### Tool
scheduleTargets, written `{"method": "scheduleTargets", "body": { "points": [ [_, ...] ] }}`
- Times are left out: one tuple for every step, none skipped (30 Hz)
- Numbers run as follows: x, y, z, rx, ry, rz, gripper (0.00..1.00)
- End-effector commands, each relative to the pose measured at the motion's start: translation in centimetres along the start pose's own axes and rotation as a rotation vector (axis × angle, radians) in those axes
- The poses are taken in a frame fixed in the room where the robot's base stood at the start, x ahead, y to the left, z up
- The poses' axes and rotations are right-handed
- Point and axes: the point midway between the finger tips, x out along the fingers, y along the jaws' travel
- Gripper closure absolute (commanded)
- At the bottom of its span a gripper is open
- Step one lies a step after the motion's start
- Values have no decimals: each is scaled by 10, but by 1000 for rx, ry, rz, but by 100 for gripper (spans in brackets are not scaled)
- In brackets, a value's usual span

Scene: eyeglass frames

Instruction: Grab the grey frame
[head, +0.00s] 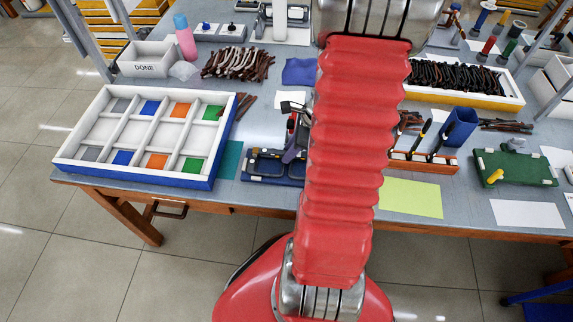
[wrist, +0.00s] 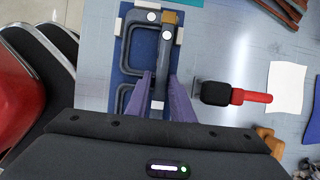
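A grey eyeglass frame (wrist: 135,48) lies on a dark blue fixture with white corner blocks (wrist: 127,63) in the wrist view. In the head view the same blue fixture (head: 262,178) sits at the table's front edge, partly behind my arm, with the dark frame (head: 266,164) on it. My gripper (wrist: 162,76) has its two purple fingers apart, pointing at the fixture. A grey bar of the frame shows between the fingertips; I cannot tell whether they touch it. In the head view my gripper (head: 293,150) is mostly hidden by my red arm.
A tool with a black head and red handle (wrist: 235,95) lies right of the fingers. In the head view, a sorting tray with coloured compartments (head: 67,164) stands left, a "DONE" box (head: 146,69) behind it. A tool rack (head: 425,165) stands right of my arm.

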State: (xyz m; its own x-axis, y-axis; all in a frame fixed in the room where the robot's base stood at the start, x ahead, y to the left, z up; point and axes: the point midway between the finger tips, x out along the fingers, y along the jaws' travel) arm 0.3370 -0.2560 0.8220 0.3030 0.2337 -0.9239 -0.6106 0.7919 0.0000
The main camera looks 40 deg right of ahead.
Motion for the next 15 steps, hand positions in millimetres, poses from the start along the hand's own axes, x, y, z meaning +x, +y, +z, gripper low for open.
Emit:
{"method": "scheduleTargets", "body": {
  "points": [
    [0, 0, 0, 0, 0, 0, 83],
    [0, 0, 0, 0, 0, 0, 85],
    [0, 0, 0, 0, 0, 0, 88],
    [0, 0, 0, 0, 0, 0, 90],
    [0, 0, 0, 0, 0, 0, 92],
    [0, 0, 0, 0, 0, 0, 95],
    [0, 0, 0, 0, 0, 1, 97],
    [0, 0, 0, 0, 0, 1, 99],
    [0, 0, 0, 0, 0, 1, 100],
    [0, 0, 0, 0, 0, 1, 100],
    [0, 0, 0, 0, 0, 1, 100],
    [0, 0, 0, 0, 0, 1, 100],
    [0, 0, 0, 0, 0, 1, 100],
    [0, 0, 0, 0, 0, 1, 100],
    [0, 0, 0, 0, 0, 1, 100]
  ]
}}
